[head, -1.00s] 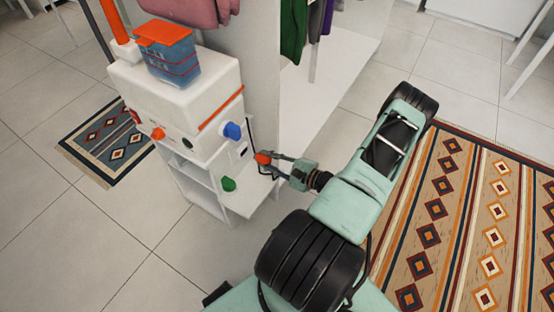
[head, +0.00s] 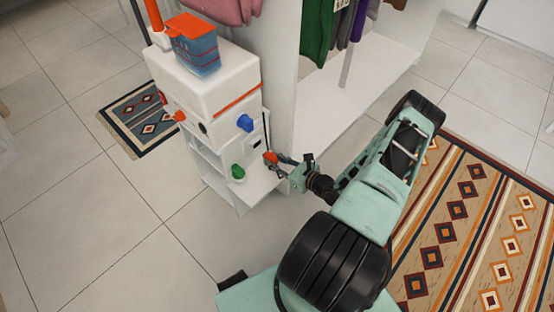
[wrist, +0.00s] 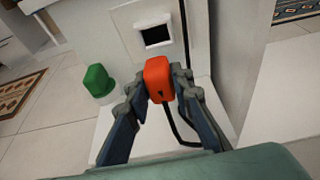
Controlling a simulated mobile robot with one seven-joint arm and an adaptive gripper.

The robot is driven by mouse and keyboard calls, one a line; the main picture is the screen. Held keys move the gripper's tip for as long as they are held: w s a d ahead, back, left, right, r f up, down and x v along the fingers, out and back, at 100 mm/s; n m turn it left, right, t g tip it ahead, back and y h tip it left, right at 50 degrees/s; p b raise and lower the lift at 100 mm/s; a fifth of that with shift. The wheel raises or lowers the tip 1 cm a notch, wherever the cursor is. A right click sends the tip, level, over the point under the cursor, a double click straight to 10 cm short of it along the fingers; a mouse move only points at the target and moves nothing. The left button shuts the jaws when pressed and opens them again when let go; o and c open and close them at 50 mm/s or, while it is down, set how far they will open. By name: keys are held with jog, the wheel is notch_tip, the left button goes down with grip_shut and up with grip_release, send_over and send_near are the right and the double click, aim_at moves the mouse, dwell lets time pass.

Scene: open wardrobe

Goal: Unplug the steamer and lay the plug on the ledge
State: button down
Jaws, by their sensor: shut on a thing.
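My gripper (head: 277,161) is shut on the orange plug (wrist: 158,78). A dark cord runs down from the plug in the wrist view. The square dark socket (wrist: 157,35) is above the plug with a visible gap in the picture, and nothing shows in it. The white ledge (head: 258,187) lies below the plug; whether the plug touches it I cannot tell. The white steamer (head: 215,88) has a blue tank (head: 195,55) with an orange lid and stands above the shelves at left.
A green knob-like object (head: 238,171) stands on the ledge, left of my gripper (wrist: 160,82) in the wrist view. A blue knob (head: 245,123) sticks out above. The wardrobe's side panel (head: 275,75) rises behind. Clothes hang at back right.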

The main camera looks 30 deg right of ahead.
jog(key=shift+f+b, duration=2.45)
jog(key=shift+f, duration=0.7)
jog(key=c, duration=1.6)
grip_release()
jog(key=shift+o, duration=0.4)
jog(key=shift+o, duration=1.1)
